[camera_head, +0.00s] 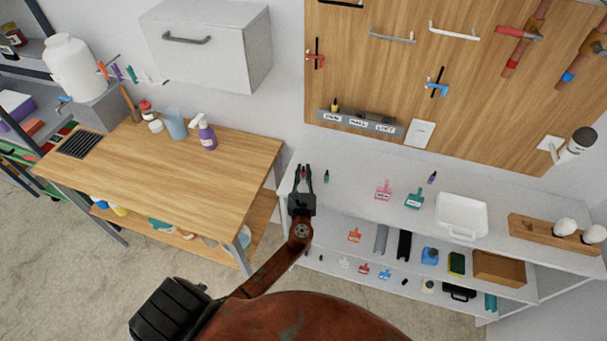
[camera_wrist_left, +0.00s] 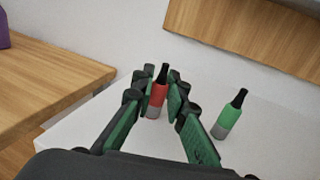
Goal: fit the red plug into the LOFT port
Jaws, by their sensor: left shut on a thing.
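The red plug (camera_wrist_left: 157,94) has a black tip and a grey lower end. It is upright between the green-padded fingers of my left gripper (camera_wrist_left: 160,97), which is shut on it. In the head view the left gripper (camera_head: 304,173) is over the left end of the white shelf top, and its fingers mostly hide the plug. I cannot tell whether the plug touches the shelf. The port strip (camera_head: 347,122) is on the pegboard, with the LOFT label (camera_head: 385,128) at its right end. A plug with a yellow part (camera_head: 335,105) stands at the strip's left end. My right gripper is out of view.
A green plug (camera_wrist_left: 231,115) stands just right of my left gripper. Farther right on the shelf top are pink (camera_head: 383,189) and teal (camera_head: 414,199) labelled items, a purple plug (camera_head: 432,178) and a white bin (camera_head: 461,214). A wooden workbench (camera_head: 200,180) is at left.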

